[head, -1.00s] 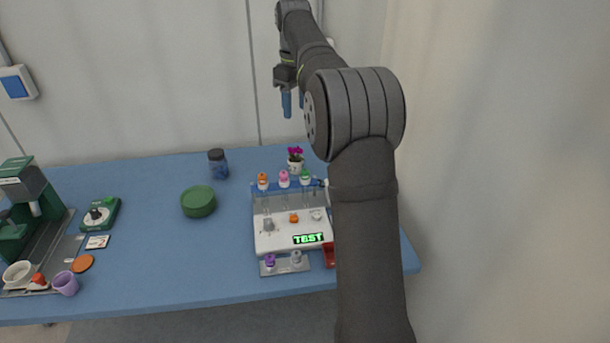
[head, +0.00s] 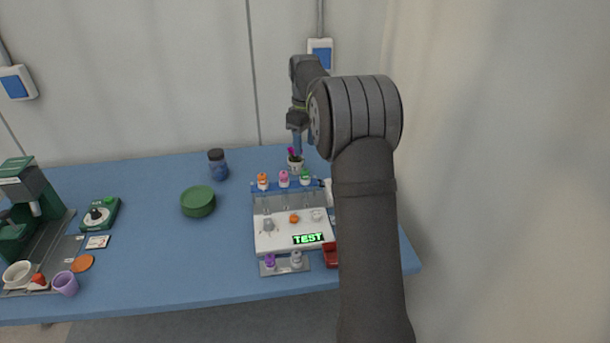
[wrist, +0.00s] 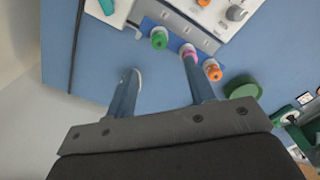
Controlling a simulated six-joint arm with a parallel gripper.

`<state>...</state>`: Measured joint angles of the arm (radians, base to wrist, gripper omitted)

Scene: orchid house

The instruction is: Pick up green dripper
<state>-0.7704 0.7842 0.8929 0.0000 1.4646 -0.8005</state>
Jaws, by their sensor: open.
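The green dripper (head: 305,177) stands at the right end of a row in the blue rack at the back of the white device. It also shows in the wrist view (wrist: 159,39), ahead of my gripper and between the lines of the two fingers. The pink dripper (head: 284,178) and orange dripper (head: 263,181) stand to its left. In the wrist view the right finger partly covers the pink dripper. My gripper (wrist: 160,65) is open and empty. In the head view its blue fingers (head: 297,141) hang behind the rack, near the flower pot, apart from the green dripper.
A white flower pot (head: 295,164) with a purple flower stands behind the rack. The white device (head: 283,240) shows a green TEST display. A green round container (head: 198,202) and a blue jar (head: 218,165) stand to the left. My arm hides the table's right part.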

